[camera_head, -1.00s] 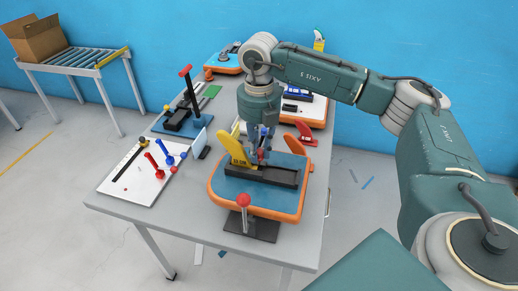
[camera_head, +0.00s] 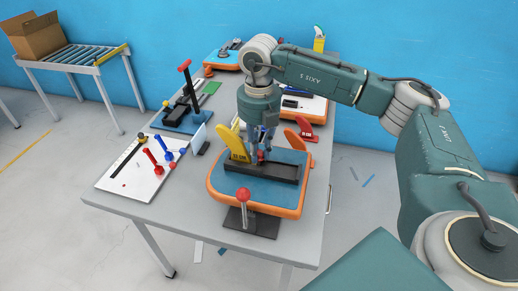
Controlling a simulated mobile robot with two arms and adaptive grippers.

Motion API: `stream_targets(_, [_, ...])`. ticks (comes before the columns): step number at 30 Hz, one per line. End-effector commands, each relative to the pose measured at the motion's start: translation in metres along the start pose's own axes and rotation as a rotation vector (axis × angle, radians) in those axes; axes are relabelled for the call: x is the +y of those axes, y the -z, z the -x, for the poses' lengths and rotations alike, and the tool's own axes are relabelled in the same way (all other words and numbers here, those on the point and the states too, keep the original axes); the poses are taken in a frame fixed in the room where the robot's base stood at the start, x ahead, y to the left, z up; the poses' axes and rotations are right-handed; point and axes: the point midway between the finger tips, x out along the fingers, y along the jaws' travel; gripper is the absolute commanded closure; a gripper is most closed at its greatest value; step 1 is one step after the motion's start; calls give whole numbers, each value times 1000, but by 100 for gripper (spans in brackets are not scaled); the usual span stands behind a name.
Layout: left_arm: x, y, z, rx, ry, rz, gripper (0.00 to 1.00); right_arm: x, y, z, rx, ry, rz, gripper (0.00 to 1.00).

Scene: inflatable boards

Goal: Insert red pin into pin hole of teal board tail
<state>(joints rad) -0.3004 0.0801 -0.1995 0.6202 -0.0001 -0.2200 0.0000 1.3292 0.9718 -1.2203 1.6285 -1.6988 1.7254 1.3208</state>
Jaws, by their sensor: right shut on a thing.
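The teal board tail (camera_head: 225,185) with an orange rim lies at the front of the table. A long black fixture (camera_head: 270,173) sits on it. A yellow fin (camera_head: 237,140) and an orange fin (camera_head: 297,142) stand at its far side. My right gripper (camera_head: 262,148) points down over the board and is shut on a small red part, apparently the red pin (camera_head: 261,156), just above the black fixture. The fingers partly hide it. I cannot tell whether the pin is in a hole; no pin hole shows clearly. My left gripper is out of view.
A red-knobbed lever (camera_head: 243,196) on a black plate stands at the front edge. A white panel (camera_head: 125,178) with red and blue pins lies at left. Behind are a blue clamp fixture (camera_head: 183,122) and another orange-rimmed board (camera_head: 314,109). The table's front left is clear.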

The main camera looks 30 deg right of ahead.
Motion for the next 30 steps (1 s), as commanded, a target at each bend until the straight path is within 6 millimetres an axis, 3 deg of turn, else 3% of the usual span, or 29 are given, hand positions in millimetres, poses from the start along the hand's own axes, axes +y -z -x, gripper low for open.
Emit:
stream_targets(19, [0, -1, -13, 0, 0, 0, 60, 0, 0, -18, 1, 0, 0, 95])
stream_targets(20, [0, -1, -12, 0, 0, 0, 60, 0, 0, -17, 1, 0, 0, 78])
stream_targets(23, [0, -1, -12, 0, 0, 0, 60, 0, 0, -16, 0, 0, 0, 58])
stream_targets(30, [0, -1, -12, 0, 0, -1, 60, 0, 0, -16, 0, 0, 0, 58])
